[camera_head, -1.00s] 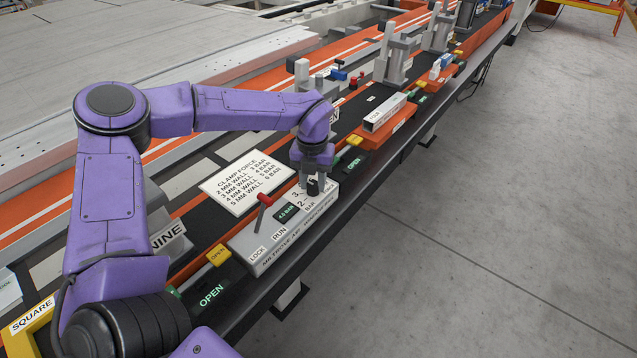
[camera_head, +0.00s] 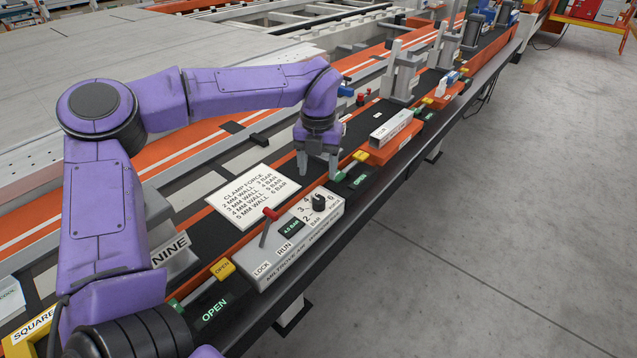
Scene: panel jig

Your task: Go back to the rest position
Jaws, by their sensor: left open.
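My left gripper (camera_head: 318,172) is open and empty, pointing down above the bench just behind the grey control box (camera_head: 285,262). It is clear of the black knob (camera_head: 319,203) on the box's dial, which is marked in bar. The box also carries a red-tipped lever (camera_head: 269,215) near RUN and LOCK labels, and a small green display (camera_head: 291,229) that seems to read 4.0 bar. My purple left arm comes in from the left and arches over the bench. My right gripper is not in view.
A clamp force card (camera_head: 238,200) lies left of the box. A yellow button (camera_head: 223,269) and a green OPEN sign (camera_head: 214,309) are in front. Grey floor (camera_head: 500,230) is free at the right.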

